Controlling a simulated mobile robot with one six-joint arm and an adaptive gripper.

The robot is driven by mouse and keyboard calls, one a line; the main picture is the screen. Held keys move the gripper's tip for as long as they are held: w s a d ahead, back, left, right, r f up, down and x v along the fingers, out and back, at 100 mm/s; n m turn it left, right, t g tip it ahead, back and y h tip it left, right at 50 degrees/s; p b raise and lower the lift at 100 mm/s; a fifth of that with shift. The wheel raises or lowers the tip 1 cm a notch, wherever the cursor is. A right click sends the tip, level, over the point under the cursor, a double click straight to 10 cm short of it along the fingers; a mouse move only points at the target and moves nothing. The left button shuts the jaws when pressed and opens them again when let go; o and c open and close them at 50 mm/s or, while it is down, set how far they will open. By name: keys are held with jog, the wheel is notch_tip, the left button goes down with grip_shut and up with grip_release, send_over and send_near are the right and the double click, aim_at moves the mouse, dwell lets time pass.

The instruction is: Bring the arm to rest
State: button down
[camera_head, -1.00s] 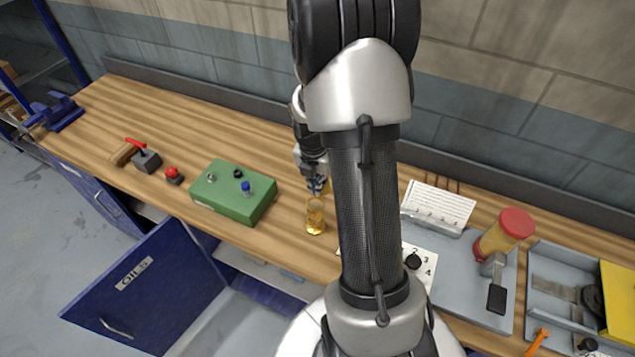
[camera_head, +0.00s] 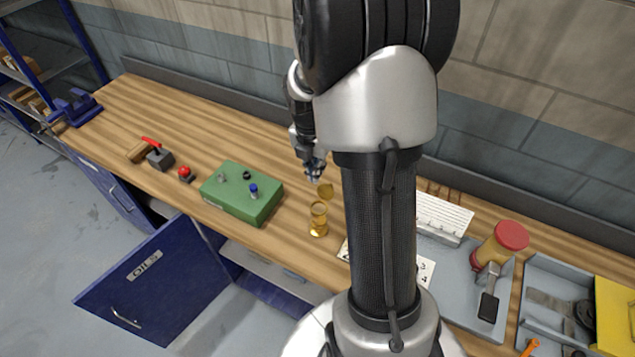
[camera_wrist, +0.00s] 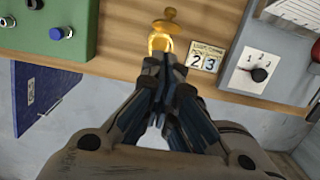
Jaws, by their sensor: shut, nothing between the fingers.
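My gripper (camera_head: 314,173) is above the wooden bench (camera_head: 150,108), with its fingers together and nothing between them. In the wrist view my gripper (camera_wrist: 166,68) points toward the bench's front edge. An amber, glass-like object (camera_head: 319,218) stands on the bench below my gripper. My arm hides part of the bench's middle.
A green box (camera_head: 242,193) with knobs stands left of my gripper. Further left are a red button (camera_head: 185,173) and a red-handled lever (camera_head: 153,143). A blue cabinet door (camera_head: 150,283) hangs open below the bench. A wall stands behind.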

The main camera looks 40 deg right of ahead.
jog(key=s+a+r+m+t+b, duration=0.1)
jog(key=s+a+r+m+b, duration=0.25)
jog(key=a+m, duration=0.3)
jog(key=s+a+r+m+t+b, duration=0.1)
jog(key=s+a+r+m+b, duration=0.3)
jog(key=a, duration=0.3)
jog(key=s+a+f+m+t+y+b, duration=0.1)
jog(key=s+a+f+m+t+b, duration=0.1)
jog(key=s+a+f+m+b, duration=0.3)
jog(key=s+a+m+b, duration=0.3)
jog(key=s+m, duration=0.3)
jog(key=m, duration=0.1)
jog(key=shift+a, duration=0.35)
